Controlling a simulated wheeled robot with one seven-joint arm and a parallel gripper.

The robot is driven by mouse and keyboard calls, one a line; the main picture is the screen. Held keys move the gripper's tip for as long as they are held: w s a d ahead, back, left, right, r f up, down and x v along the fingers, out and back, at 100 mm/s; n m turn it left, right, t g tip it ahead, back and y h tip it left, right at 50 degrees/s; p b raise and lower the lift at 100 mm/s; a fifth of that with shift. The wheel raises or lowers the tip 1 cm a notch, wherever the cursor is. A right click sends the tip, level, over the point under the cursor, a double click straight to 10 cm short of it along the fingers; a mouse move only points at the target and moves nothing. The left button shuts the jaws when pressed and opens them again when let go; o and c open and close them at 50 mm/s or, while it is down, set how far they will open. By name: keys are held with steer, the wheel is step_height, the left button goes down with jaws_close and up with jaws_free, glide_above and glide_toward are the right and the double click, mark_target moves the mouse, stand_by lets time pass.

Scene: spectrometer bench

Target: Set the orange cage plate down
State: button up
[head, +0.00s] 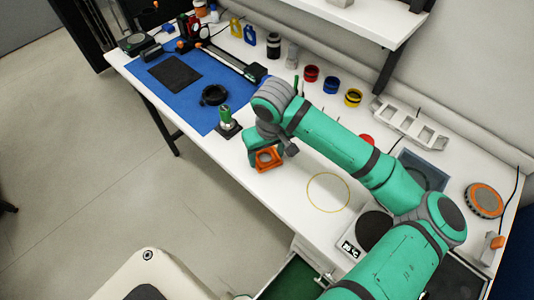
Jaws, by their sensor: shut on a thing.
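The orange cage plate (276,156) is a small square frame with a round opening, near the front edge of the white bench (222,152). My gripper (266,148) is shut on the plate, with my green arm reaching in from the lower right. The gripper hides part of the plate's far side. I cannot tell whether the plate touches the bench top or hangs just above it.
A green-topped post on a dark base (226,118) stands close by on the left. A blue mat (190,112) holds a black ring (214,95). A thin yellow ring outline (328,208) lies right of the plate on clear bench. Red, blue and yellow jars (331,86) stand behind.

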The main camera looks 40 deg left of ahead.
mark_target(269, 163)
steer(key=shift+f, duration=0.15)
steer(key=o, duration=1.1)
step_height(269, 163, up, 12)
steer(key=d, duration=0.1)
steer(key=shift+s+d+r, duration=0.15)
steer(key=shift+s+r, duration=0.05)
steer(key=shift+s, duration=0.15)
